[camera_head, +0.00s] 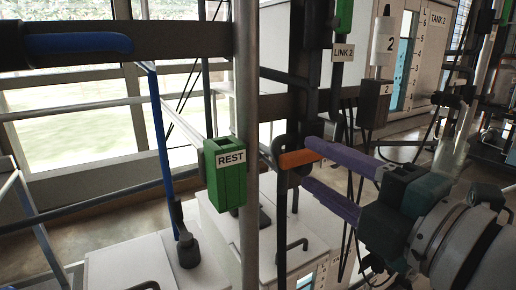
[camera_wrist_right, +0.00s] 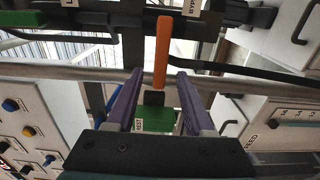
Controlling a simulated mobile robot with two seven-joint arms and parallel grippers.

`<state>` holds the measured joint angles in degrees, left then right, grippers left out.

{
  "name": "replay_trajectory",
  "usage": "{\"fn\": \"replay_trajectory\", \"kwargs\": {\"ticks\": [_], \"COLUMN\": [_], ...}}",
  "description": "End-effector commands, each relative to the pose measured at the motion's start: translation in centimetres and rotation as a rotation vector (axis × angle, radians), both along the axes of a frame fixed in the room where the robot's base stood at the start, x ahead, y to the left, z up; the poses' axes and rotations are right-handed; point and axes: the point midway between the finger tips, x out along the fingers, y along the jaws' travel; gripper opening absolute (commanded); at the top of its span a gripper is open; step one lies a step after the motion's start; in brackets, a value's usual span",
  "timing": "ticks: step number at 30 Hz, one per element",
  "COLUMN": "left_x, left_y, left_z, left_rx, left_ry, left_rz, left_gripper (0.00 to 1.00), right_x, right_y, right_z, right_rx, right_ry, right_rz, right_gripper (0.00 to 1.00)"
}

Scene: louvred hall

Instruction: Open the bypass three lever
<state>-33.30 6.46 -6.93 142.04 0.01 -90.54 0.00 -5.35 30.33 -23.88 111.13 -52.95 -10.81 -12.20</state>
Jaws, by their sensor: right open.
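An orange lever (camera_head: 300,158) sticks out sideways from a dark fitting on the pipework, right of the grey upright pole in the head view. It also shows in the wrist view (camera_wrist_right: 163,50), its near end between the fingertips. No label I can read clearly names it as bypass three. My right gripper (camera_head: 309,163) has purple fingers spread apart, one above and one below the lever's end in the head view. In the wrist view the fingers (camera_wrist_right: 160,76) stand on either side of it with visible gaps. My left gripper is not in view.
A green block labelled REST (camera_head: 230,175) hangs left of the lever, by the grey pole (camera_head: 246,110). A blue handle (camera_head: 80,43) lies on a dark beam at upper left. White cabinets (camera_head: 130,265) stand below. A button panel (camera_wrist_right: 35,125) is left in the wrist view.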

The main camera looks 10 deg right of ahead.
Motion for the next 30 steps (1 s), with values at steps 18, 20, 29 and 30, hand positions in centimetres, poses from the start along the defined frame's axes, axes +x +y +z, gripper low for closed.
{"fn": "replay_trajectory", "kwargs": {"ticks": [18, 20, 29, 30], "left_x": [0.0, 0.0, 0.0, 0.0], "left_y": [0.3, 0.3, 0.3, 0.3], "left_z": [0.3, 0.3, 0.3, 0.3], "left_rx": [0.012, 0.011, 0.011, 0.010], "left_ry": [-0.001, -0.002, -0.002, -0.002], "left_rz": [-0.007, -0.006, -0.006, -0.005], "left_gripper": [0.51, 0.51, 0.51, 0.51], "right_x": [3.5, 3.6, 3.6, 3.6], "right_y": [1.3, 1.3, 1.3, 1.3], "right_z": [0.0, 0.0, 0.0, 0.0], "right_rx": [-0.001, -0.001, -0.001, -0.001], "right_ry": [0.000, 0.000, 0.000, 0.001], "right_rz": [0.000, 0.000, 0.000, 0.000], "right_gripper": [0.53, 0.53, 0.39, 0.34]}}
